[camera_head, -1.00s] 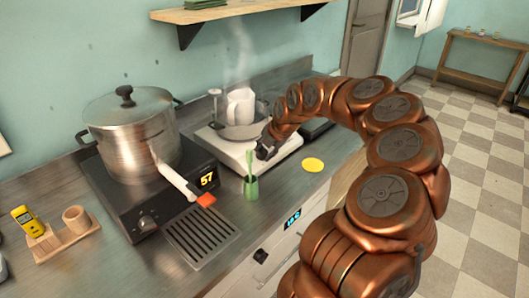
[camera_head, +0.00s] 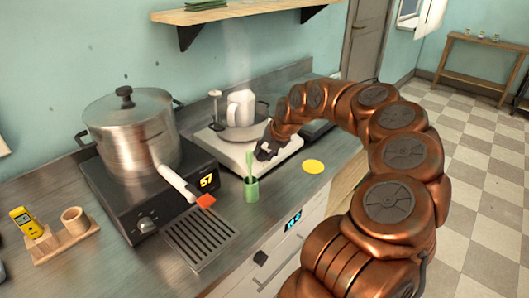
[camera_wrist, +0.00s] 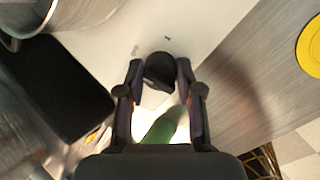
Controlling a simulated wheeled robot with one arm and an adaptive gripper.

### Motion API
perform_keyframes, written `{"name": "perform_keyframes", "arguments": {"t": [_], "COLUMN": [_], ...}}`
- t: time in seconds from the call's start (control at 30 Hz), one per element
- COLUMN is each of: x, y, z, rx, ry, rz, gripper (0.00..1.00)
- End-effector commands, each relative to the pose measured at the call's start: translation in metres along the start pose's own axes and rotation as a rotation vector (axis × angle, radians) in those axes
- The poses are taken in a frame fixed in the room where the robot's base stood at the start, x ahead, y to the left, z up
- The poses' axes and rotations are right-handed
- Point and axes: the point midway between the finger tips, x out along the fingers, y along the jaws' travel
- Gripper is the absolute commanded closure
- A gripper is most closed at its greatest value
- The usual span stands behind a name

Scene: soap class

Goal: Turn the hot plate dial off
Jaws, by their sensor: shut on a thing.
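The white hot plate (camera_head: 228,150) stands on the counter with a white pitcher (camera_head: 241,107) on a round plate on top. My gripper (camera_head: 266,150) is at its front right part. In the wrist view, a dark round dial (camera_wrist: 160,70) sits between the fingertips of my gripper (camera_wrist: 160,85), against the white casing. The fingers are shut on the dial, one on each side. The dial's pointer and markings cannot be read. In the head view my gripper hides the dial.
A black cooker (camera_head: 137,203) with a steel pot (camera_head: 130,140) and its own knob stands at the left. A green cup (camera_head: 251,190) with a green utensil stands close in front of my gripper. A yellow disc (camera_head: 313,167) lies to the right. A metal grate (camera_head: 200,238) lies in front.

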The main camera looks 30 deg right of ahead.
Motion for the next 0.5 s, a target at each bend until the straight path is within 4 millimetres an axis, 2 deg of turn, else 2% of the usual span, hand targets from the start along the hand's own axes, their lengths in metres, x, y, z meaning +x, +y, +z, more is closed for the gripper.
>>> {"name": "perform_keyframes", "arguments": {"t": [0.27, 0.3, 0.5], "x": [0.0017, 0.0017, 0.0009], "y": [-0.0007, -0.0008, -0.0006], "z": [-0.0026, -0.0026, -0.0014], "rx": [0.000, 0.000, 0.001], "ry": [0.008, 0.008, 0.004], "rz": [-0.002, -0.002, -0.002], "gripper": [0.99, 0.61, 0.40]}}
